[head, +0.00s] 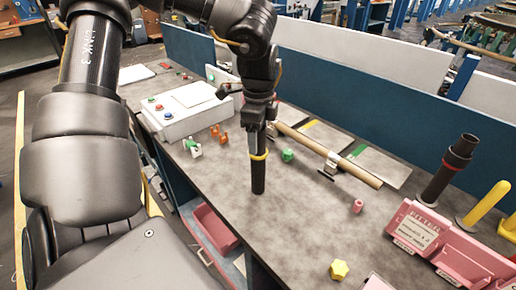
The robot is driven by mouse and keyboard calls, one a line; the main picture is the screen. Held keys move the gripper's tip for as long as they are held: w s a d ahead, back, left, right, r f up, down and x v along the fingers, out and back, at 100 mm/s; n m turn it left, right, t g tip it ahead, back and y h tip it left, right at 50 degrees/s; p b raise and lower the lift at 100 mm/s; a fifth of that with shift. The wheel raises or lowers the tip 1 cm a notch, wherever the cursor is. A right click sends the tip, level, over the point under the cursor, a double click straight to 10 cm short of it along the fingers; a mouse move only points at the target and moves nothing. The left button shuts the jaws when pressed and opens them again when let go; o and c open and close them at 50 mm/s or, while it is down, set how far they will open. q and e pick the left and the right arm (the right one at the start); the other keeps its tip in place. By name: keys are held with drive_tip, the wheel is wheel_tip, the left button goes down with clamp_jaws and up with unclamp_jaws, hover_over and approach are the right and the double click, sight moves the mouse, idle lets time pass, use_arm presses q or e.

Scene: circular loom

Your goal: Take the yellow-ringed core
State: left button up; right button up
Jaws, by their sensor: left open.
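The yellow-ringed core (258,178) is a dark upright cylinder with a yellow band near its top. It stands on the grey table near its front edge, in the middle of the head view. My left gripper (258,122) is right above it, pointing down, with its fingers at the top end of the core. The jaws are open. The fingers hide the core's top, and I cannot tell whether they touch it. My right gripper is not in view.
A dark core with a red ring (450,168) stands tilted at the right by a pink bin (462,262) and a yellow peg (487,203). A cardboard tube (330,155) lies behind. A white button box (190,108), a green piece (287,155) and a yellow knob (339,270) are nearby.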

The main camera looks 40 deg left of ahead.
use_arm(q)
drive_tip(key=shift+c, duration=0.2)
drive_tip(key=shift+c, duration=1.1)
clamp_jaws()
wheel_tip(320, 180, up, 10)
drive_tip(key=b, duration=0.2)
drive_tip(key=shift+c, duration=1.6)
unclamp_jaws()
clamp_jaws()
